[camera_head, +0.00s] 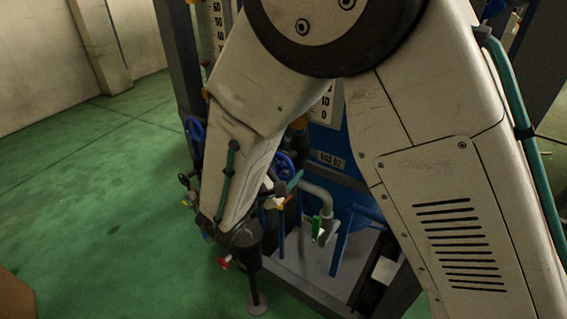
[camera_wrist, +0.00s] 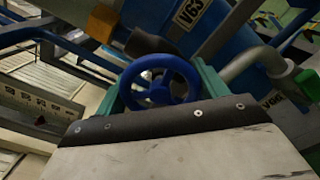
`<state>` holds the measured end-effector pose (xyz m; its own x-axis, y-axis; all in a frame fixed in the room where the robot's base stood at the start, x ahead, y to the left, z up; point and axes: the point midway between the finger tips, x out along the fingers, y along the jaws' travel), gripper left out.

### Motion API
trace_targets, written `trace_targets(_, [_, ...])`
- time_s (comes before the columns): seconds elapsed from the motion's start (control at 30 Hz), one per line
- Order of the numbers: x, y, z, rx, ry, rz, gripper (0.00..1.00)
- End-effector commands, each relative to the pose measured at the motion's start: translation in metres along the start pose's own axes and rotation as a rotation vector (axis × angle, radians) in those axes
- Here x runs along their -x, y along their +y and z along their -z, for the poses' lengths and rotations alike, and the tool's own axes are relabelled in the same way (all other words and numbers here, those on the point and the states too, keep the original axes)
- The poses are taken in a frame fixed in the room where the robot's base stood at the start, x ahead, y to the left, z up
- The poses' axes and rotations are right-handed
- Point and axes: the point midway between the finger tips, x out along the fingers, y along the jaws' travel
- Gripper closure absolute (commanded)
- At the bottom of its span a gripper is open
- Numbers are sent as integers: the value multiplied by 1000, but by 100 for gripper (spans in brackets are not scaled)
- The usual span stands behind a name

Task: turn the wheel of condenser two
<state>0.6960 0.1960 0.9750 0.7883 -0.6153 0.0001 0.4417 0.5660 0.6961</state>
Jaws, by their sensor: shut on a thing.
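A blue handwheel (camera_wrist: 158,82) with spokes fills the middle of the wrist view. My gripper (camera_wrist: 160,78) has a teal finger on each side of the wheel and is shut on it. The near rim of the wheel is partly hidden behind the front edge of my wrist. In the head view a blue wheel (camera_head: 284,162) shows just right of my forearm. I cannot read which condenser the wheel belongs to.
Another blue wheel (camera_head: 195,130) is left of my forearm. A grey bent pipe with a green-handled valve (camera_head: 317,226) stands close on the right, before a blue tank (camera_head: 352,150). A metal frame surrounds the equipment.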

Motion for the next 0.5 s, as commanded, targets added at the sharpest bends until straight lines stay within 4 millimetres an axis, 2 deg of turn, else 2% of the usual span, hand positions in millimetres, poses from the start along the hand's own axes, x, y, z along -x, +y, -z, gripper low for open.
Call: trace_targets(0.5, [0, 0, 0, -478, 1, -1, 51])
